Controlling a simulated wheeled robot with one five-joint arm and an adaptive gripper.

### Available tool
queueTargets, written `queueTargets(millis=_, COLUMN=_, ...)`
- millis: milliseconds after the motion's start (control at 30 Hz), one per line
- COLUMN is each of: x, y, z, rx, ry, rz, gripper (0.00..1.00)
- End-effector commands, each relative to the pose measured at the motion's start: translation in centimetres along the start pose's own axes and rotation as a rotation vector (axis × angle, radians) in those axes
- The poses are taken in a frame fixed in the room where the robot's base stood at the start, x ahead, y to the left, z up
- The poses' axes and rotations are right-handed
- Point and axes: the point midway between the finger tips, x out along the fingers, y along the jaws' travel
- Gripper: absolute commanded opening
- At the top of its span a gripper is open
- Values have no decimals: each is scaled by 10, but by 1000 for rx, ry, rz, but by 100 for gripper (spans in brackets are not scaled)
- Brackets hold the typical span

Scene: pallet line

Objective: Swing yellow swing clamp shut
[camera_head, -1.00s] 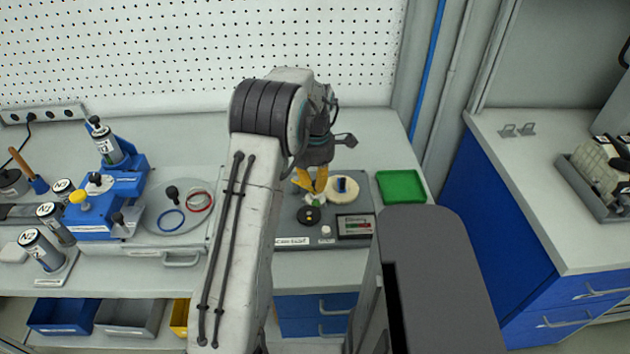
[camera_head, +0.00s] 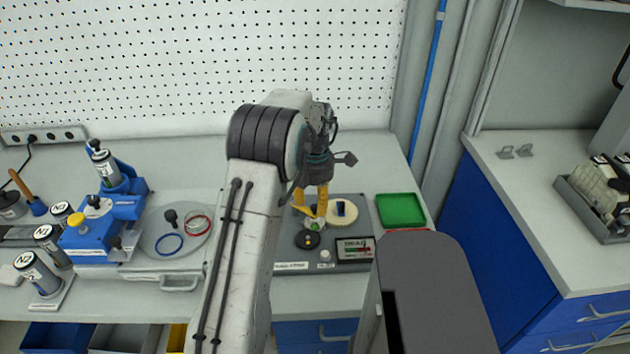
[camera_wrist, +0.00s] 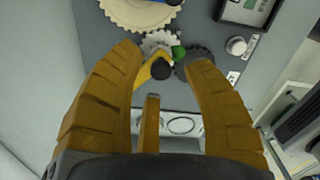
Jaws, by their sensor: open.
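The yellow swing clamp (camera_wrist: 146,77) shows in the wrist view as a short yellow arm with a black knob (camera_wrist: 162,70), beside a pale gear (camera_wrist: 159,42) and a green part (camera_wrist: 178,52). My gripper (camera_wrist: 165,60) has its two orange fingers spread on either side of the knob, with nothing held between them. In the head view my gripper (camera_head: 310,209) points down over the grey station plate (camera_head: 350,213). Its fingers hide most of the clamp there. I cannot tell whether a finger touches the clamp.
A cream gear (camera_head: 341,213) and a small display (camera_head: 355,250) are on the plate close to my gripper. A green tray (camera_head: 400,210) lies to the right. A blue fixture (camera_head: 105,222) with canisters stands to the left.

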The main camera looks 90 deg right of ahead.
Motion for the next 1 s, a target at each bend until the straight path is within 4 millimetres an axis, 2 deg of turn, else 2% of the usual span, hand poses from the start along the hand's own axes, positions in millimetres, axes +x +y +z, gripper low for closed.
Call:
queueTargets(millis=300, x=-55, y=1, z=1, rx=0, ry=-3, rz=4, gripper=45)
queueTargets(millis=500, x=-83, y=0, z=1, rx=0, ry=-2, rz=2, gripper=45)
queueTargets(millis=700, x=-99, y=0, z=1, rx=0, ry=-1, rz=1, gripper=45)
queueTargets(millis=1000, x=-104, y=0, z=0, rx=0, ry=1, rz=-1, gripper=45)
